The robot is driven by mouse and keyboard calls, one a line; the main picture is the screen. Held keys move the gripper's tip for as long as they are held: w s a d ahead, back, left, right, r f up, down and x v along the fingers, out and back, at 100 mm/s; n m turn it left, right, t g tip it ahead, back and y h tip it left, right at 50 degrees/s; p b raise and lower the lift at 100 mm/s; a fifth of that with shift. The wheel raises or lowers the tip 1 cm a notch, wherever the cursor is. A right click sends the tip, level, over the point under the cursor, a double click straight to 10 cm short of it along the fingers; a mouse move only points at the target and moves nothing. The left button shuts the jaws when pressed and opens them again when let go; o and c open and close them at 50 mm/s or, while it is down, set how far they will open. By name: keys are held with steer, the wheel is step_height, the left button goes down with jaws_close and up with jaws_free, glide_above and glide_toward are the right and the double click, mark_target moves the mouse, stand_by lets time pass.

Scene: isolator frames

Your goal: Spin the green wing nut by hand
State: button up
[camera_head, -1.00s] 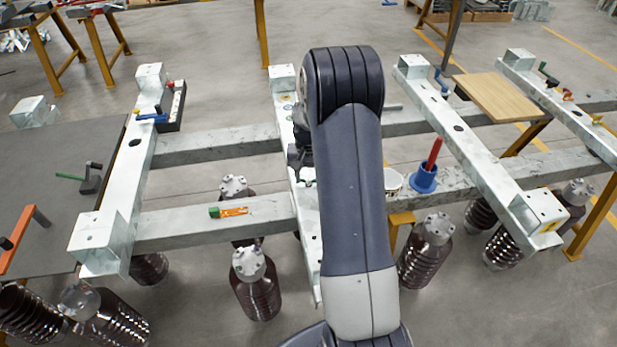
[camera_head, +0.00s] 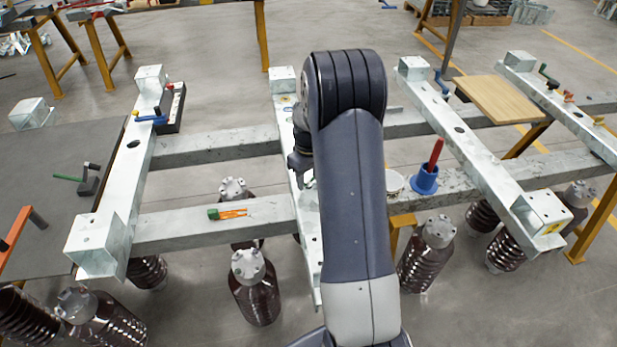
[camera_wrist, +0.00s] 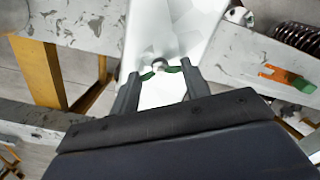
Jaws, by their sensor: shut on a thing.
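The green wing nut (camera_wrist: 174,69) shows in the wrist view on a bolt over the pale metal cross beam (camera_wrist: 165,40). Its two wings lie between the fingertips of my gripper (camera_wrist: 160,75), which is shut on them. Both dark fingers reach forward from the wide gripper body. In the head view, my gripper (camera_head: 301,172) is low over the middle cross beam (camera_head: 283,90), partly behind my forearm. I cannot make out the nut in the head view.
An orange tool with a green end (camera_head: 230,213) lies on the near long beam left of my arm. A blue holder with a red handle (camera_head: 424,180) stands right of it. Brown ribbed insulators (camera_head: 254,290) stand below. A grey table (camera_head: 60,220) is at left.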

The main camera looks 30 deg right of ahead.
steer(key=shift+n, duration=0.4)
steer(key=o, duration=1)
step_height(320, 180, up, 11)
steer(key=shift+f, duration=0.2)
step_height(320, 180, down, 11)
steer(key=shift+r, duration=0.2)
stand_by(0.5)
